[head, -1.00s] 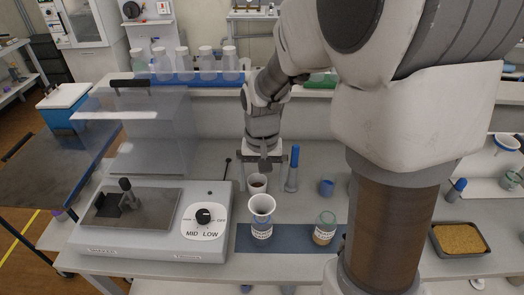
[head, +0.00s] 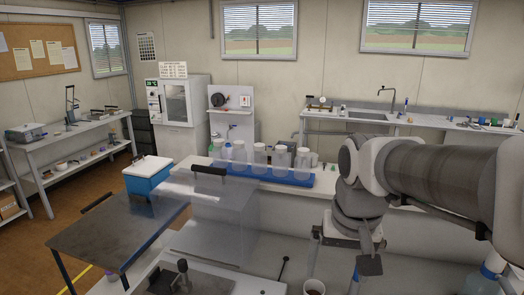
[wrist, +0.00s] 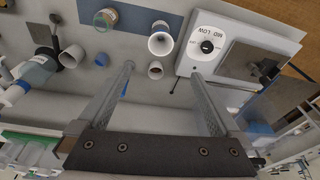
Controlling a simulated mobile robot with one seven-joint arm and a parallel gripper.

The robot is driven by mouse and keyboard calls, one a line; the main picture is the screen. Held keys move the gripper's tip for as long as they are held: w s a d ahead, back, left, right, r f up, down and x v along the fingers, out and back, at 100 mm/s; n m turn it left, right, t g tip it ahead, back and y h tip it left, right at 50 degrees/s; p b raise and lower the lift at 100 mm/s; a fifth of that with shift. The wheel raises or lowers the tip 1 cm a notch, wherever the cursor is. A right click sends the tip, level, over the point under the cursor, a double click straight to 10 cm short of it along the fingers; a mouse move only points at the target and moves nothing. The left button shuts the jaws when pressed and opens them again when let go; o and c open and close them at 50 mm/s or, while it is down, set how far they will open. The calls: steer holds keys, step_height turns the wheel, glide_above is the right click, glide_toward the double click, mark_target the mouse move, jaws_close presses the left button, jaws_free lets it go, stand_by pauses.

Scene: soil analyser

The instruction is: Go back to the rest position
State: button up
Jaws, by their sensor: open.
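My gripper (head: 345,262) is near the lower right of the head view, pointing down over the bench. In the wrist view my gripper (wrist: 162,72) shows two long fingers wide apart with nothing held between them. A small cup (wrist: 155,70) stands on the bench beyond the fingers. It shows only partly at the bottom of the head view (head: 314,287).
The analyser with a MID/LOW dial (wrist: 209,45) stands beside the funnel cup. A clear cover (head: 205,225) rises left of my gripper. A blue rack (head: 270,175) of several bottles stands behind. Another cup (wrist: 70,57) is at the wrist view's left.

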steer(key=s+r+n+t, duration=0.1)
steer(key=s+n+t, duration=0.1)
steer(key=s, duration=0.6)
steer(key=shift+s+t, duration=0.15)
steer(key=shift+t, duration=0.55)
